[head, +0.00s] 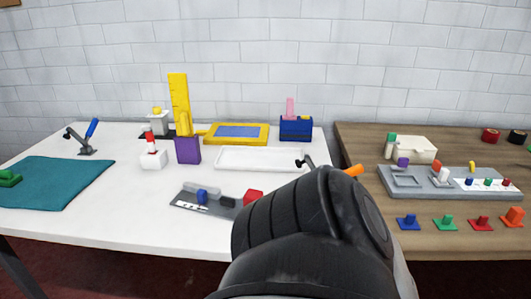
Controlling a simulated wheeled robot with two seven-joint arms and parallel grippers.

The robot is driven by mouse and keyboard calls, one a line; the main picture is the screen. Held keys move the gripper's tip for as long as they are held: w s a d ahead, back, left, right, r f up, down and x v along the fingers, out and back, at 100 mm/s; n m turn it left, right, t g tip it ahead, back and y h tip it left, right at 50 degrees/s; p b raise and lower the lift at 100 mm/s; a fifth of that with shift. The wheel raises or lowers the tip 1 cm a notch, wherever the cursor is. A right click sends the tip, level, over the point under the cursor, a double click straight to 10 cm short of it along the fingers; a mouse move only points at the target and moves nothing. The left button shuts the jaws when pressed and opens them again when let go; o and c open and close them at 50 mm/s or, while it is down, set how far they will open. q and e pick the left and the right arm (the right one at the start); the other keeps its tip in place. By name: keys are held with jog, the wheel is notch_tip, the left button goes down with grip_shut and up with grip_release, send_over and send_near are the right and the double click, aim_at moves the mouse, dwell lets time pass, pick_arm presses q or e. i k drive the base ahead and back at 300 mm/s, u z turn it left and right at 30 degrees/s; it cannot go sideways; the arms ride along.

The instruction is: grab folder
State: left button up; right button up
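I cannot tell for certain which thing is the folder. A grey plate (186,206) with a blue piece (202,196), a dark piece (227,202) and a red block (253,197) lies near the front of the white table; my arm stands close to its right end. A teal rug (60,186) lies flat at the left, with a green piece (9,178) on it. A large dark link of my arm fills the lower middle and hides part of the table. Neither gripper shows in the head view.
The white table (110,222) also bears a blue-handled clamp (88,136), a yellow ruler (180,98) in a purple block (188,151), a yellow frame (262,129), a white tray (262,166) and a blue box (296,130). A wooden table (360,150) with a grey fixture (432,191) stands right.

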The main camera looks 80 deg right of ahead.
aim_at(187, 198)
jog(key=k, duration=0.5)
jog(key=z, duration=1.1)
